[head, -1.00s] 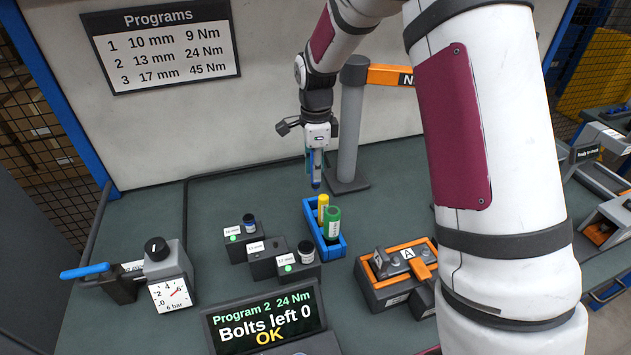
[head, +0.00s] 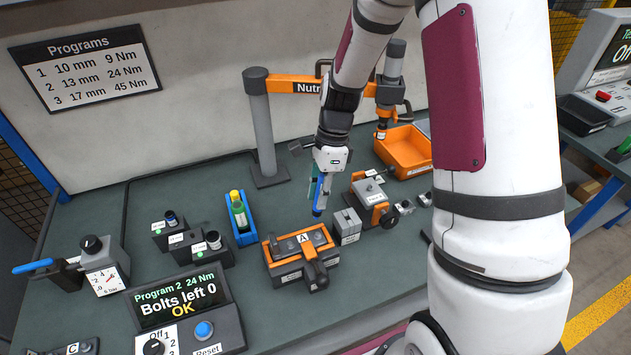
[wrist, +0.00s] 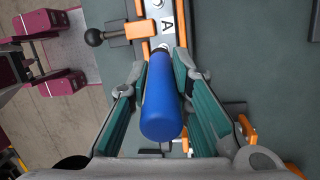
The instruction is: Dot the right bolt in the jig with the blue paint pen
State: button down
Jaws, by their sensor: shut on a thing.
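My gripper (head: 318,188) is shut on the blue paint pen (head: 319,208), which points down in the head view, above the bench. In the wrist view the pen (wrist: 162,100) lies between the teal finger pads, its blue end towards the camera. The orange and dark jig (head: 271,256) marked A stands left of and nearer than the pen in the head view. The jig also shows beyond the pen in the wrist view (wrist: 138,30), with its black ball-knob lever.
A blue rack (head: 246,238) holds a yellow and a green pen. A grey block (head: 346,226) and an orange clamp fixture (head: 372,193) stand right of the jig. An orange bin (head: 405,150) is behind. The screen (head: 180,300) reads "Bolts left 0 OK".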

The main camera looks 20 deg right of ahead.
jog(key=shift+s+d, duration=0.15)
jog(key=shift+s, duration=0.1)
jog(key=shift+f, duration=0.15)
jog(key=shift+w+d+b+x, duration=0.15)
jog(key=shift+b+x, duration=0.15)
jog(key=shift+x, duration=0.4)
jog(key=shift+d+b+x, duration=0.15)
jog(key=shift+b+x, duration=0.1)
jog(key=shift+x, duration=0.45)
jog(key=shift+w+d+b+x, duration=0.15)
jog(key=shift+b+x, duration=0.15)
jog(key=shift+x, duration=0.45)
jog(key=shift+f, duration=0.7)
jog(key=shift+r, duration=0.1)
jog(key=shift+s+a+p+v, duration=0.1)
jog(key=shift+a+p+v, duration=0.15)
jog(key=shift+v, duration=0.7)
jog(key=shift+s+a+p+v, duration=0.15)
jog(key=shift+p+v, duration=0.25)
jog(key=shift+v, duration=0.55)
jog(key=shift+s+a+p+v, duration=0.1)
jog(key=shift+a+p+v, duration=0.15)
jog(key=shift+v, duration=0.7)
jog(key=shift+d+r, duration=0.1)
